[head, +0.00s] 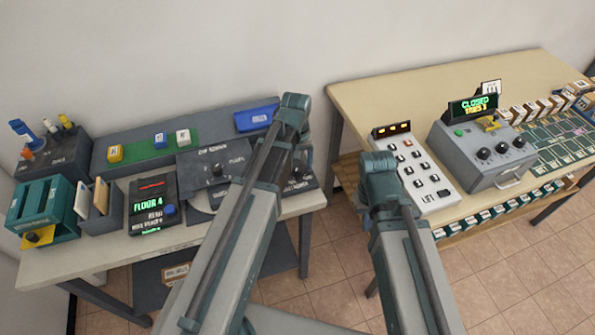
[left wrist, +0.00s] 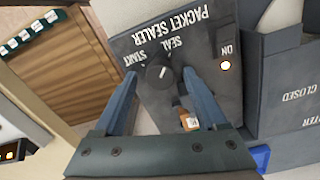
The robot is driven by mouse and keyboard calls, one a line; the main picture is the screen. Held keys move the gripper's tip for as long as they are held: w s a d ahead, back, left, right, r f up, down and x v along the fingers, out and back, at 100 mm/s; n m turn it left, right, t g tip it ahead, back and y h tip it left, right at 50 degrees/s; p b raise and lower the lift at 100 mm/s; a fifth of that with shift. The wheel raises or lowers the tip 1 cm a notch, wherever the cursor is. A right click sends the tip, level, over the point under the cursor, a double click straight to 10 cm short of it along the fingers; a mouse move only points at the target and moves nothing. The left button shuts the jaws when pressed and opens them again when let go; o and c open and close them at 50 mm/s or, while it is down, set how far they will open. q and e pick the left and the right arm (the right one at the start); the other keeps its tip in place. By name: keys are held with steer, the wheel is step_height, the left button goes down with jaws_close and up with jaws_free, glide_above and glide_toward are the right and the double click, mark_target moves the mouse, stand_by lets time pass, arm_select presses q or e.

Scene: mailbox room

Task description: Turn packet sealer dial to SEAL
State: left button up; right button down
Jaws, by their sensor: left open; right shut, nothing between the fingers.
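The packet sealer (left wrist: 205,75) is a dark panel, upside down in the left wrist view, with START and SEAL labels and a lit lamp marked ON. Its round dark dial (left wrist: 153,74) has a white pointer line; I cannot tell exactly which label it points at. My left gripper (left wrist: 160,76) is open, with one blue finger on each side of the dial; contact is not clear. In the head view the sealer (head: 300,187) is mostly hidden behind my left arm.
Another dark dial panel (head: 213,163) adjoins the sealer. A blue tray (head: 257,117) lies behind. A floor display box (head: 152,205) and teal file holder (head: 42,212) stand left. The right table holds a button panel (head: 411,168) and a grey dial box (head: 483,150).

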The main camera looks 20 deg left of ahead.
arm_select(q)
steer(key=shift+f, duration=0.1)
jaws_close()
steer(key=shift+m, duration=0.8)
jaws_free()
